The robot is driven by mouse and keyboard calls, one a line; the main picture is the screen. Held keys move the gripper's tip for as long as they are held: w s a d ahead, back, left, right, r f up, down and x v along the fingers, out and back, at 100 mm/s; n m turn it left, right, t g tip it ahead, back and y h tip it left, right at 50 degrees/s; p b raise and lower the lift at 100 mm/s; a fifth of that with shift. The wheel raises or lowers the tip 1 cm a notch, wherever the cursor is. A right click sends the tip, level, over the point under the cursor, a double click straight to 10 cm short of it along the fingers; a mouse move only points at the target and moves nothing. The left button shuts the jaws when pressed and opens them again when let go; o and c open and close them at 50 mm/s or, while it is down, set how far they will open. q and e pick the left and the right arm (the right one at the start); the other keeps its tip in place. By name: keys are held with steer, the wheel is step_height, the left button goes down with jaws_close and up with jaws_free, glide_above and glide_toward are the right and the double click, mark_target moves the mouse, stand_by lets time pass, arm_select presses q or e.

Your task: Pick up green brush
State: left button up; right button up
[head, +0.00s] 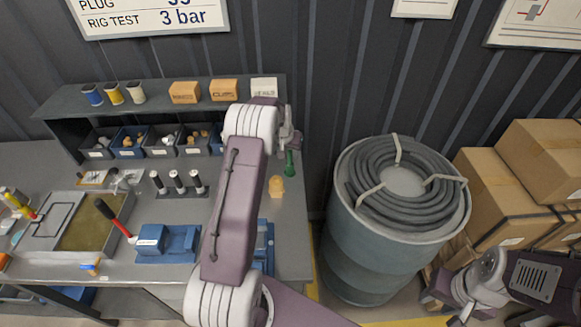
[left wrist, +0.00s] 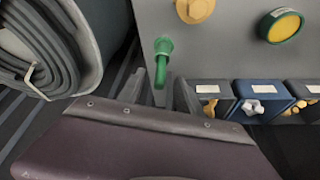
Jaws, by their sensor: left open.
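The green brush (head: 290,164) is on the right part of the workbench, just below my left gripper (head: 289,144) in the head view. In the left wrist view the green brush (left wrist: 163,58) stands out beyond the fingertips of my left gripper (left wrist: 164,93), its lower end in line with the gap between them. The left gripper is open and empty; its body hides part of the fingers. I cannot tell how far the brush is from the fingers in depth. My right gripper (head: 455,304) is at the lower right, away from the bench, its jaws unclear.
A yellow-orange knob-like object (head: 276,186) stands close to the brush. Several small bins (head: 163,143) sit under the shelf (head: 160,92) behind. A blue drum with a coiled hose (head: 350,240) stands to the right of the bench, with cardboard boxes (head: 500,195) beyond.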

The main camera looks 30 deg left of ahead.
mark_target(289, 152)
arm_select(q)
steer(key=shift+w+a+f, duration=0.15)
steer(key=shift+w+f, duration=0.1)
steer(key=b+x, duration=0.2)
steer(key=x, duration=0.2)
steer(key=shift+w+a, duration=0.15)
steer(key=shift+w, duration=0.1)
steer(key=shift+w+f+b, duration=0.2)
steer(key=shift+f+b, duration=0.1)
steer(key=shift+f, duration=0.1)
jaws_close()
